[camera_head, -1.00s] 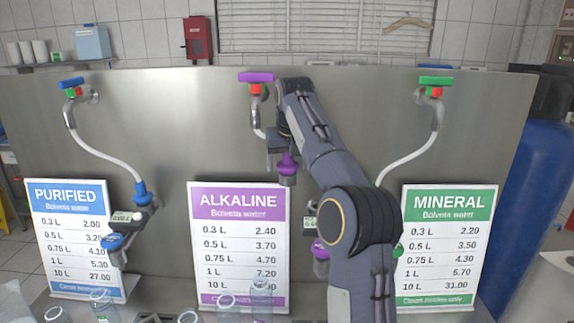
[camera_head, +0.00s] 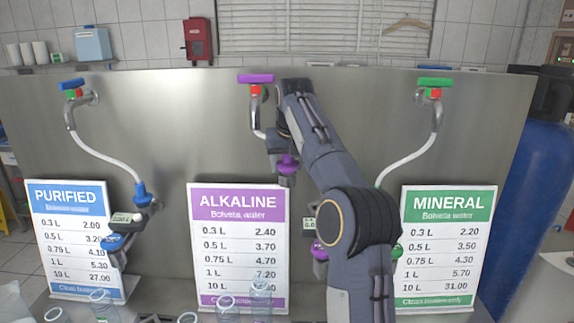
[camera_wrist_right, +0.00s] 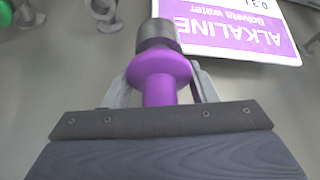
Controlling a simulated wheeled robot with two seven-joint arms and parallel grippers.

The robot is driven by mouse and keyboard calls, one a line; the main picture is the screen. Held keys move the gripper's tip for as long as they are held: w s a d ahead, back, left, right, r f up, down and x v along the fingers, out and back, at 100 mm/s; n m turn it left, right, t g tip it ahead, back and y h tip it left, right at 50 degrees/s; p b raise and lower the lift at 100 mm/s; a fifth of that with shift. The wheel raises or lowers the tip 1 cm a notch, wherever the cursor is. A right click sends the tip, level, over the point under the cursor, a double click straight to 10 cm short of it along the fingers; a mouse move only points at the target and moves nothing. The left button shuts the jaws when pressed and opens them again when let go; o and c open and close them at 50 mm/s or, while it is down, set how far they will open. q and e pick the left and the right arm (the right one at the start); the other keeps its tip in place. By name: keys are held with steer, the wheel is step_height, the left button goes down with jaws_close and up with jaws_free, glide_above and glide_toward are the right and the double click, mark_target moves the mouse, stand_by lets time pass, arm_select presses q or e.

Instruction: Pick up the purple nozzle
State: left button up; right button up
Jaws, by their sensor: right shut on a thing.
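The purple nozzle (camera_head: 287,165) hangs in front of the steel panel, just above the ALKALINE sign, with its grey tip pointing down. In the right wrist view the nozzle (camera_wrist_right: 160,70) sits between the fingers of my right gripper (camera_wrist_right: 160,92), its purple collar and grey metal end sticking out beyond them. My right gripper (camera_head: 284,150) is shut on the nozzle. My right forearm hides part of the hose behind it. My left gripper is not in view.
The ALKALINE sign (camera_head: 239,245) stands below the nozzle. A blue nozzle (camera_head: 142,194) rests in its holder at left. Clear bottles (camera_head: 260,295) stand along the bottom edge. The MINERAL sign (camera_head: 449,245) stands at right.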

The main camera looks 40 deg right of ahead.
step_height(320, 180, up, 2)
arm_select(q)
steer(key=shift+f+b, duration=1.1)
steer(key=shift+b, duration=0.05)
arm_select(e)
steer(key=s+a+r, duration=0.5)
steer(key=s+r, duration=0.5)
steer(key=s, duration=0.3)
steer(key=shift+r, duration=0.25)
arm_select(q)
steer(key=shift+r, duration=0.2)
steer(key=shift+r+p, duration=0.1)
steer(key=shift+p, duration=0.25)
arm_select(e)
steer(key=shift+r, duration=0.1)
